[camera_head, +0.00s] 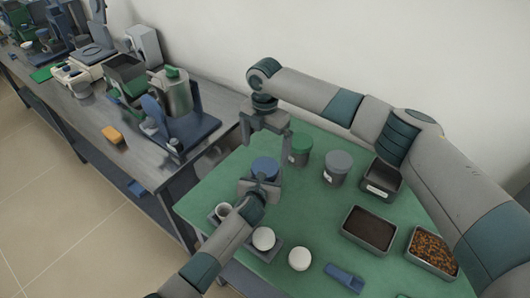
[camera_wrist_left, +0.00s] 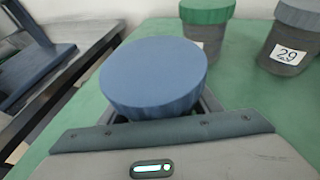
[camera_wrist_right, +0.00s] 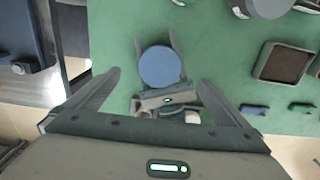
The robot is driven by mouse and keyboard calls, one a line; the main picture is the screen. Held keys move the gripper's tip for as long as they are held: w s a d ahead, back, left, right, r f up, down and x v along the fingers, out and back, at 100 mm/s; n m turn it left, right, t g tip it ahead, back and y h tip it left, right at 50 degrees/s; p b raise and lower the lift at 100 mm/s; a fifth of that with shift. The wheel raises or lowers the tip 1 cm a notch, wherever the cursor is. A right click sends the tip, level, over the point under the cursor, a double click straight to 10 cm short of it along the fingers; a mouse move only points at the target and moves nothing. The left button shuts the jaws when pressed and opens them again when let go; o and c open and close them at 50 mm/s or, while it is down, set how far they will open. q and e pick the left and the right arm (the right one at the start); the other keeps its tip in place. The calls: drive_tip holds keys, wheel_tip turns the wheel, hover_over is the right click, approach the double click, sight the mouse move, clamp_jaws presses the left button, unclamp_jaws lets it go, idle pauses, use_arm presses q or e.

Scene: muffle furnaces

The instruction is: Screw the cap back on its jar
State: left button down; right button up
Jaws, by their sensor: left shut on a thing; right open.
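A round blue cap (camera_head: 265,167) sits level above my left gripper (camera_head: 262,184), on the green table's left part. The left wrist view shows the cap (camera_wrist_left: 153,75) large, with the fingers passing below its rim. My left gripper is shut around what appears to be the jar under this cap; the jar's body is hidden. My right gripper (camera_head: 266,142) is open, pointing down above the cap and apart from it. In the right wrist view the cap (camera_wrist_right: 160,67) lies between its spread fingers, farther down. I cannot tell how tightly the cap sits.
A green-capped jar (camera_head: 300,147) and a grey-capped jar (camera_head: 338,166) stand behind to the right. Trays (camera_head: 347,232) stand at the right. A small cup (camera_head: 222,211), white round pieces (camera_head: 299,259) and a blue object (camera_head: 344,278) lie in front. A metal bench (camera_head: 90,115) is at left.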

wheel_tip(320, 180, up, 9)
idle(0.4)
use_arm(q)
drive_tip(key=c, duration=0.5)
unclamp_jaws()
drive_tip(key=shift+c, duration=0.2)
drive_tip(key=b+v, duration=0.2)
drive_tip(key=v, duration=1.5)
drive_tip(key=shift+s, duration=0.25)
use_arm(e)
wheel_tip(320, 180, down, 2)
drive_tip(key=shift+f, duration=0.1)
